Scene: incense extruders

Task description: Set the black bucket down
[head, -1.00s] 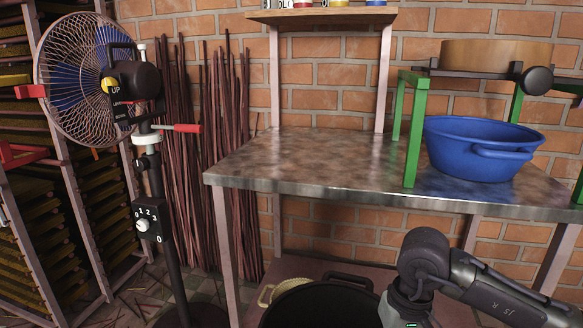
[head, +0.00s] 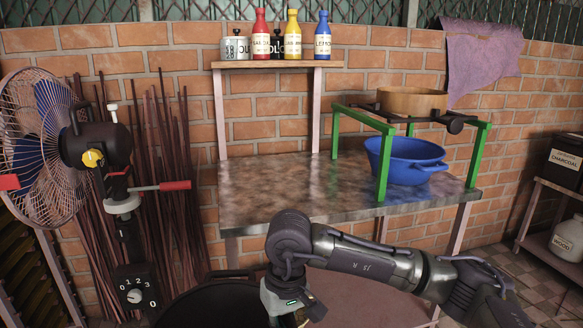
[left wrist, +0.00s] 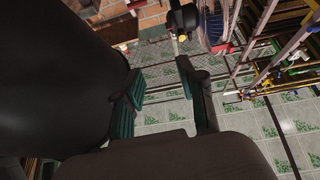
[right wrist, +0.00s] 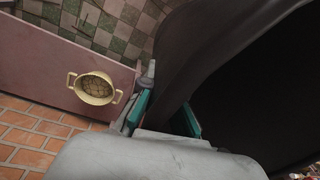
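The black bucket (head: 215,305) shows at the bottom of the head view, below the metal table, mostly cut off by the frame. In the right wrist view its dark wall (right wrist: 235,70) runs between the teal-padded fingers of my right gripper (right wrist: 165,110), which is shut on it. In the left wrist view the bucket (left wrist: 55,75) fills the left side. My left gripper (left wrist: 165,100) is open beside it, with tiled floor visible between its fingers. The left gripper is out of the head view. I cannot tell whether the bucket rests on something.
A metal table (head: 285,190) holds a blue basin (head: 405,165) and a green stand (head: 480,155). A fan (head: 40,140) stands left. A cream two-handled pot (right wrist: 95,88) sits on the low pinkish shelf (right wrist: 35,55) near the bucket. Bottles stand on the upper shelf (head: 275,65).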

